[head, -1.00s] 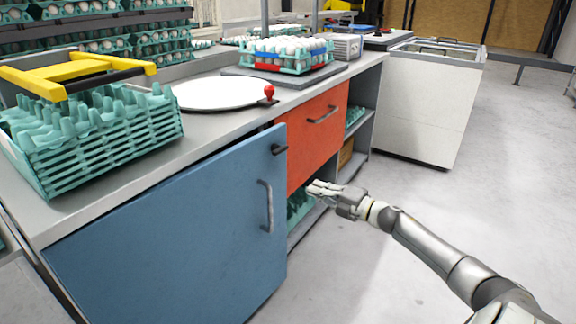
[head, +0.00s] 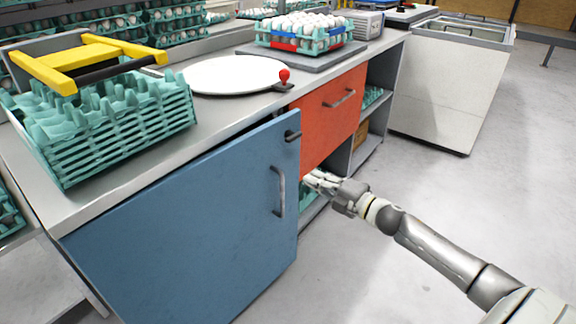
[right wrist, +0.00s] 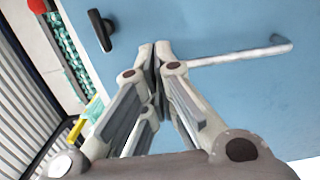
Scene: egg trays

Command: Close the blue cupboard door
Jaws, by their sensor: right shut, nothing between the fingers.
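The blue cupboard door (head: 190,215) stands ajar under the worktop, its right side out from the cabinet front. It has a grey vertical handle (head: 279,190) and a dark knob (head: 292,135) near its upper right corner. My right gripper (head: 309,178) is just right of the door's free edge, below the red drawer. In the right wrist view its fingers (right wrist: 155,50) are shut and empty in front of the blue surface, between the dark knob (right wrist: 101,30) and the handle (right wrist: 240,55). Whether they touch the door is unclear. My left gripper is out of view.
The red drawer (head: 325,118) is right of the door, with open shelves (head: 368,150) beyond it. The floor (head: 440,200) to the right is clear.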

